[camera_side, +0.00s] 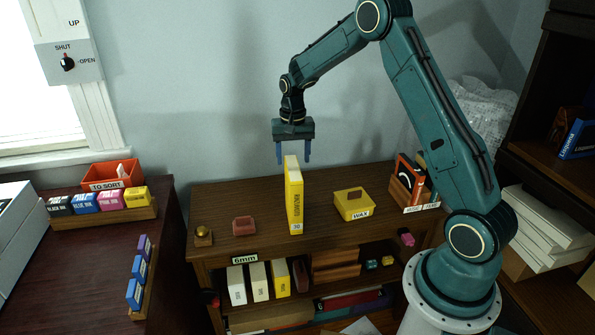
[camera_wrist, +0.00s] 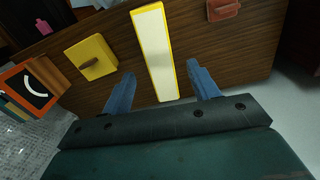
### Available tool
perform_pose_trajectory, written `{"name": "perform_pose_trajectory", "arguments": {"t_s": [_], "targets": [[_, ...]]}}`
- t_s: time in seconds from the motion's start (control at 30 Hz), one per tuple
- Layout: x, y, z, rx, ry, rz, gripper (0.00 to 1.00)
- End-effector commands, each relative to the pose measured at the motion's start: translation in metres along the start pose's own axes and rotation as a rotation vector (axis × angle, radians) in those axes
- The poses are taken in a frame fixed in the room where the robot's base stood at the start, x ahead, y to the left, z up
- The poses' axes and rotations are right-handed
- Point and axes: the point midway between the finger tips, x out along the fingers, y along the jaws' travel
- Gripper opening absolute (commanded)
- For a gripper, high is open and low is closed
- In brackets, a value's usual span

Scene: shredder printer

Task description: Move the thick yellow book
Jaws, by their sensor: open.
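The thick yellow book (camera_side: 294,198) stands upright on the wooden cabinet top, its spine with dark lettering facing the side camera. In the wrist view its pale page edge (camera_wrist: 154,50) shows from above, framed in yellow. My gripper (camera_side: 293,160) is above the book with its blue fingers pointing down. In the wrist view the open fingers (camera_wrist: 162,88) lie on either side of the book's line, with nothing held between them. How far the fingertips are above the book's top is hard to tell; they appear near its top edge.
A yellow WAX box (camera_side: 354,205) stands right of the book, and a small red block (camera_side: 243,225) and a brass-coloured knob (camera_side: 203,235) stand left. An open box of books (camera_side: 412,190) is at the right end. Shelves below hold more books (camera_side: 258,281).

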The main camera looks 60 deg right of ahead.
Motion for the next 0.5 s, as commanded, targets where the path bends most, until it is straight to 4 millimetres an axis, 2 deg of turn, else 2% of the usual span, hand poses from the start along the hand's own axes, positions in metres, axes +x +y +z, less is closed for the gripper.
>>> {"name": "perform_pose_trajectory", "arguments": {"t_s": [0.2, 0.5], "targets": [[0.032, 0.0, 0.0, 0.0, -0.002, 0.001, 0.6], [0.066, 0.0, 0.0, 0.0, -0.001, 0.001, 0.6]]}}
